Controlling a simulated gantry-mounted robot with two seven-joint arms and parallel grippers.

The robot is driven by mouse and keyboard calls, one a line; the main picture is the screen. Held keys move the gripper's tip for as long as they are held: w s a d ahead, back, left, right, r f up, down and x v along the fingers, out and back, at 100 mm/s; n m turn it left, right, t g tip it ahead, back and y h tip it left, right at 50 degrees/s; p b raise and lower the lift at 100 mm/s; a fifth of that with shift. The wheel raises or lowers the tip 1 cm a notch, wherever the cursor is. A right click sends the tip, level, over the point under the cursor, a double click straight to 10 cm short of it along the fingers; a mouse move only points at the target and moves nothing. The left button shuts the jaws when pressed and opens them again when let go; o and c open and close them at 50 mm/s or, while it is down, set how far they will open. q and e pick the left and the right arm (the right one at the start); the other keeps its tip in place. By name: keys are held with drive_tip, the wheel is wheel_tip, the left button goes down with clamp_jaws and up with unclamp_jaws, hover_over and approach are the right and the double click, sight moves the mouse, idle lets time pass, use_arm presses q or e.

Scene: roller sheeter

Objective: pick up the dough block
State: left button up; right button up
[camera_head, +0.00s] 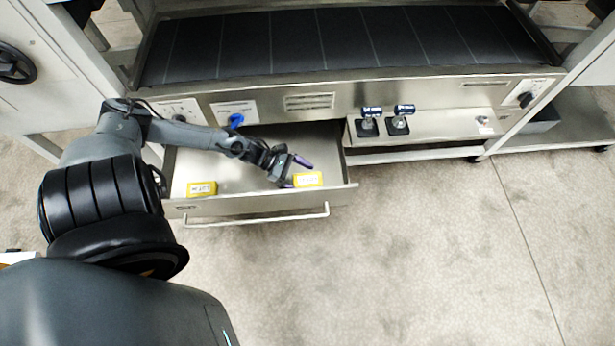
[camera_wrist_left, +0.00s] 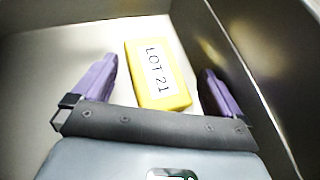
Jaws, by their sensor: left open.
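A yellow dough block (camera_head: 308,179) with a white label lies in the right part of an open metal drawer (camera_head: 230,205). In the left wrist view the dough block (camera_wrist_left: 155,82) reads "LOT 21" and lies between the two purple fingers, with gaps on both sides. My left gripper (camera_head: 296,171) is open and empty, reaching into the drawer at the block. It also shows in the left wrist view (camera_wrist_left: 158,92). A second yellow block (camera_head: 202,188) lies in the drawer's left part; its label is too small to read. My right gripper is not in view.
The drawer's right wall (camera_wrist_left: 240,70) is close beside the right finger. A dark conveyor belt (camera_head: 340,45) runs above the drawer. Two objects with dark blue tops (camera_head: 403,112) stand on a shelf to the right. The drawer floor between the blocks is clear.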

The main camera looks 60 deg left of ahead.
use_arm(q)
drive_tip(key=c, duration=1.4)
